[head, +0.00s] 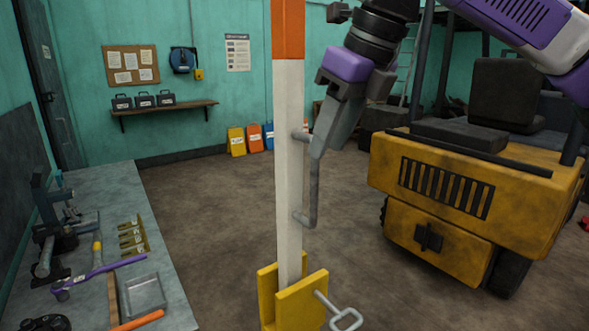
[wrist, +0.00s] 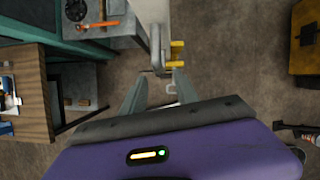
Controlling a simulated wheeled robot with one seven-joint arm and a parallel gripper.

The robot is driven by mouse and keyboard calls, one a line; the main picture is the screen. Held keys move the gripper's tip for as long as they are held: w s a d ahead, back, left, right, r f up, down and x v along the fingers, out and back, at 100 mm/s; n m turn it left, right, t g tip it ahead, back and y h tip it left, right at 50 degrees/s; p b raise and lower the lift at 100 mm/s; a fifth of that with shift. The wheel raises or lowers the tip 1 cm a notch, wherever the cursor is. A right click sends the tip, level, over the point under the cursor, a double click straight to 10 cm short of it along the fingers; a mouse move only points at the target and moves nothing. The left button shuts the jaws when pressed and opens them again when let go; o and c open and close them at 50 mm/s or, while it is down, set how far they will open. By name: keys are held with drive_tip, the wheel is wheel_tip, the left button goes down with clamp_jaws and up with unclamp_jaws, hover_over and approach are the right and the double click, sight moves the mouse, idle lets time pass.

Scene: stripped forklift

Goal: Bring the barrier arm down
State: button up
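The barrier arm (head: 288,170) stands upright, white with an orange section at the top. Its foot sits in a yellow bracket (head: 300,301), from which a grey looped pin (head: 343,316) sticks out to the right. A grey U-shaped handle (head: 313,195) is on the arm's right side. My gripper (head: 320,150) is beside the handle's upper part, with its fingers pointing down. In the wrist view my gripper (wrist: 161,75) has its fingers apart, with the handle (wrist: 156,45) just beyond the fingertips. I cannot tell whether a finger touches the handle.
A workbench (head: 105,190) with tools runs along the left. A yellow forklift (head: 480,190) stands at the right, close behind my arm. The brown floor (head: 220,230) around the bracket is clear. Yellow, orange and blue signs (head: 253,138) lean on the back wall.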

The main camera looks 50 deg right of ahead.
sight(318, 166)
drive_tip(key=shift+x, duration=3.85)
clamp_jaws()
